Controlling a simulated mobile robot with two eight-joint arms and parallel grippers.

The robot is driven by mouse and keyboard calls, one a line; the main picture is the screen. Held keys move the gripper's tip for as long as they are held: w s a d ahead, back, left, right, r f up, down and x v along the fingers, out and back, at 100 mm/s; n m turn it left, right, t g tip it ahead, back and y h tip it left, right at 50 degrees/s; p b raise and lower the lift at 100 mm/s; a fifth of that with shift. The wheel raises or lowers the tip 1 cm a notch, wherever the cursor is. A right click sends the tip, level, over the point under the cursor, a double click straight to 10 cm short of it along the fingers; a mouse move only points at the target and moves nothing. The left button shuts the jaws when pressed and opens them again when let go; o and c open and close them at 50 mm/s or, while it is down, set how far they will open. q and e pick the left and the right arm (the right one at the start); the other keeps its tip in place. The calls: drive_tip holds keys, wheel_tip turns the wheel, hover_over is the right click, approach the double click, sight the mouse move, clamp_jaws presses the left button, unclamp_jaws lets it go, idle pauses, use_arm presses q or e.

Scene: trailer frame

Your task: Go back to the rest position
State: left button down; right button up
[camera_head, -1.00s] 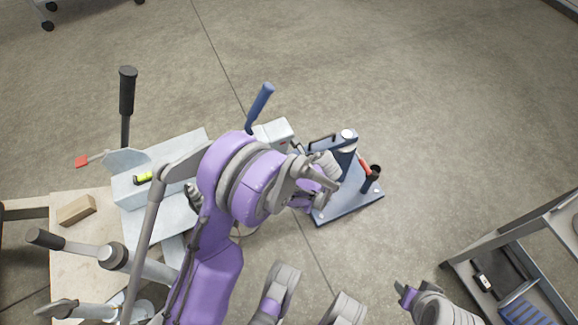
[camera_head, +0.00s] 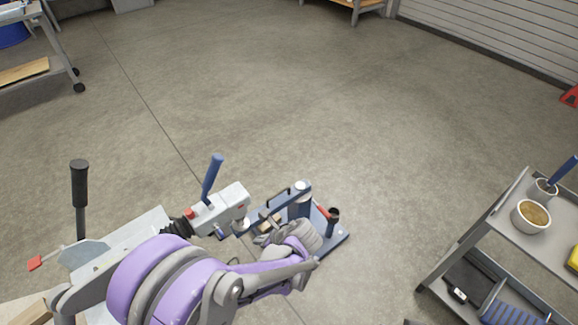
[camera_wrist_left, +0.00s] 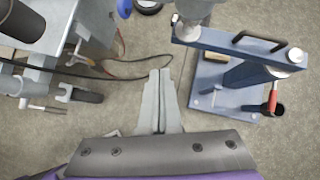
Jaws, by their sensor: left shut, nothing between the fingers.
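My left arm, purple and grey, comes in at the lower left of the head view and bends across the bottom. Its gripper is mostly hidden there behind my own wrist. In the left wrist view my left gripper (camera_wrist_left: 158,103) points out over bare floor, its two fingers together and nothing between them. It is apart from the blue stand to its right and the grey machine to its left. My right gripper does not show clearly; only a small sliver of an arm shows at the bottom edge of the head view.
A blue press stand (camera_head: 300,205) is just beyond my left wrist. A grey machine (camera_head: 222,207) with a blue lever is to its left. A grey shelf cart (camera_head: 505,228) holding cups stands at right.

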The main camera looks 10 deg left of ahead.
use_arm(q)
drive_tip(key=s+d+r+n+t+h, duration=0.1)
drive_tip(key=s+r+n+h, duration=0.35)
drive_tip(key=s+n, duration=0.55)
drive_tip(key=s+r+n+h, duration=0.3)
drive_tip(key=s+r+n, duration=0.4)
drive_tip(key=n, duration=0.4)
wheel_tip(320, 180, up, 24)
drive_tip(key=n+t+p, duration=0.1)
drive_tip(key=p, duration=2.1)
drive_tip(key=shift+s+d+t, duration=0.2)
drive_tip(key=shift+d+t, duration=0.05)
drive_tip(key=shift+t, duration=0.05)
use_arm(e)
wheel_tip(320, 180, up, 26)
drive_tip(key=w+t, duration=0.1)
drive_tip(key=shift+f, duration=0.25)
use_arm(q)
drive_tip(key=shift+s, duration=0.1)
